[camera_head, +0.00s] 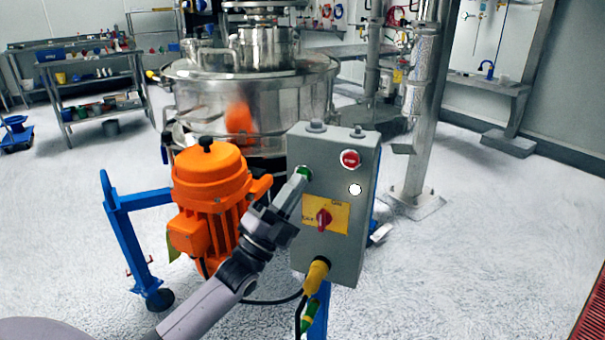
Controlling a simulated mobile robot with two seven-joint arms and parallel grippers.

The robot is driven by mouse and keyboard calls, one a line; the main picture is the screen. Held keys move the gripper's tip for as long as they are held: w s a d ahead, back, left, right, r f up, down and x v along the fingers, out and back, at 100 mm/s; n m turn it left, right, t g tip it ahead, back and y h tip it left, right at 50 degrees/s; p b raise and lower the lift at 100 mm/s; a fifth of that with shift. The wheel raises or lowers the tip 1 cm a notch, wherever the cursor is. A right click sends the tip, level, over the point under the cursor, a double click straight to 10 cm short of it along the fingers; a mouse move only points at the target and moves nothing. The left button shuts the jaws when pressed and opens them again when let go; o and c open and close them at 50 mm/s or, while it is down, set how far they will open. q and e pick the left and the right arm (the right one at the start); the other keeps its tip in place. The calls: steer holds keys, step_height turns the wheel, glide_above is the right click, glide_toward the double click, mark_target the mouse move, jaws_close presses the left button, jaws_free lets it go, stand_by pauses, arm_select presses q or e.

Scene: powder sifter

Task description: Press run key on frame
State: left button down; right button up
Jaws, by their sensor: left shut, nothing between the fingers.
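A grey control box (345,240) stands upright in the middle of the view, on a blue frame (318,315). A green key (305,172) is at the upper left of its front face. A red stop button (350,159), a white round spot (355,189) and a red rotary switch on a yellow plate (324,218) also show on the box. My left gripper (299,182) is shut and empty, with its tip at the green key's lower edge. I cannot tell whether it touches the key. My right gripper is not in view.
An orange motor (205,190) stands just left of the box, close to my left arm. A steel sifter vessel (250,95) is behind. A steel post (420,110) rises behind the box on the right.

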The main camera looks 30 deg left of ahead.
arm_select(q)
steer(key=shift+s+y, duration=0.3)
steer(key=shift+s, duration=0.15)
steer(key=shift+s, duration=0.1)
steer(key=s+p, duration=0.1)
steer(key=s, duration=0.1)
steer(key=s+d+p, duration=0.1)
steer(key=s, duration=0.1)
steer(key=shift+s+p, duration=0.35)
steer(key=shift+p, duration=0.05)
stand_by(0.6)
